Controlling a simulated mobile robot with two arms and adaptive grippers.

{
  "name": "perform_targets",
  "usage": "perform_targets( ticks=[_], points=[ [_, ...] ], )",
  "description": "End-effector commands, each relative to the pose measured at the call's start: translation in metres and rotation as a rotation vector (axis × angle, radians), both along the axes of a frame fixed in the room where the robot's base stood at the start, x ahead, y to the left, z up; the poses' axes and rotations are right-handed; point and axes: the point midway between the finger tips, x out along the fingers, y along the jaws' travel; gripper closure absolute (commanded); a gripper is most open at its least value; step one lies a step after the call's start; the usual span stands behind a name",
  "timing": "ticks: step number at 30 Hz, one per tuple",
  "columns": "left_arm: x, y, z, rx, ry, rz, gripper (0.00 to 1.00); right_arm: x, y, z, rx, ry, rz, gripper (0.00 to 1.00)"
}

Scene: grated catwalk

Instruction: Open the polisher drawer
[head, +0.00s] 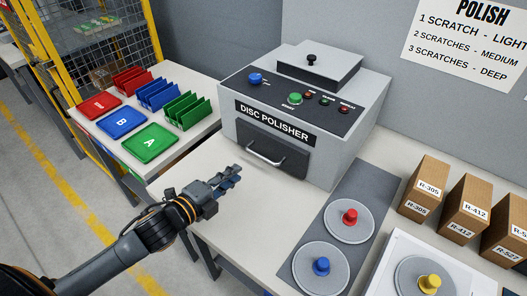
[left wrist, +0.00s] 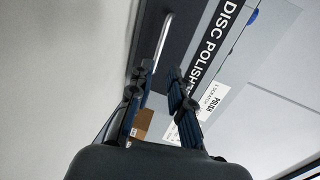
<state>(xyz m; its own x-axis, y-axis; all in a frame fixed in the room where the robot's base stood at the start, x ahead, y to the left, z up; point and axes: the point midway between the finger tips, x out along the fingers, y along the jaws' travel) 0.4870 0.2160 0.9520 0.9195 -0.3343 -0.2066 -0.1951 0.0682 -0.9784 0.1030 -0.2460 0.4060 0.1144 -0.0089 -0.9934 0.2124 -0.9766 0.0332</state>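The grey disc polisher (head: 345,140) stands on the table with its name label on the front. Its dark drawer front (head: 288,160) sits below the label and looks closed. A silver bar handle (head: 265,156) is on the drawer front. In the left wrist view the handle (left wrist: 162,38) lies just beyond the fingertips. My left gripper (head: 234,172) is in front of the polisher, a little left of and below the handle. In the left wrist view the gripper's two fingers (left wrist: 160,78) are apart with nothing between them. My right gripper is in neither view.
A grey mat (head: 367,184) with discs bearing red and blue knobs lies right of the polisher. Cardboard boxes (head: 465,208) stand farther right. Coloured trays and racks (head: 150,142) are on the left table. The tabletop before the drawer is clear.

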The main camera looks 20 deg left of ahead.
Motion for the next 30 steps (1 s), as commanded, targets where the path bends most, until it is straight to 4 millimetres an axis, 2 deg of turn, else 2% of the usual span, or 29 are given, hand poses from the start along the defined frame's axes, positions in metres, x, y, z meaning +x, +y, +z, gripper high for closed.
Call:
perform_targets(
  ticks=[7, 11, 15, 21, 30],
  points=[
    [0.046, -0.016, -0.006, -0.002, -0.003, 0.001, 0.81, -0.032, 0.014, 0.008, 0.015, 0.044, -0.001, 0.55],
    [0.071, -0.026, -0.013, -0.002, -0.001, 0.001, 0.81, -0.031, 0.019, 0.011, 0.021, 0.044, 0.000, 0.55],
    [0.093, -0.034, -0.018, -0.001, -0.001, 0.000, 0.81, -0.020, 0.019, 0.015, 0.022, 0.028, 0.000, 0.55],
    [0.109, -0.040, -0.024, 0.000, 0.000, 0.000, 0.81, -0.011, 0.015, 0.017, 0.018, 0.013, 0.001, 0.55],
    [0.112, -0.041, -0.025, 0.000, 0.001, 0.000, 0.81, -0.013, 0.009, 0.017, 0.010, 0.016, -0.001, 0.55]
  ],
)
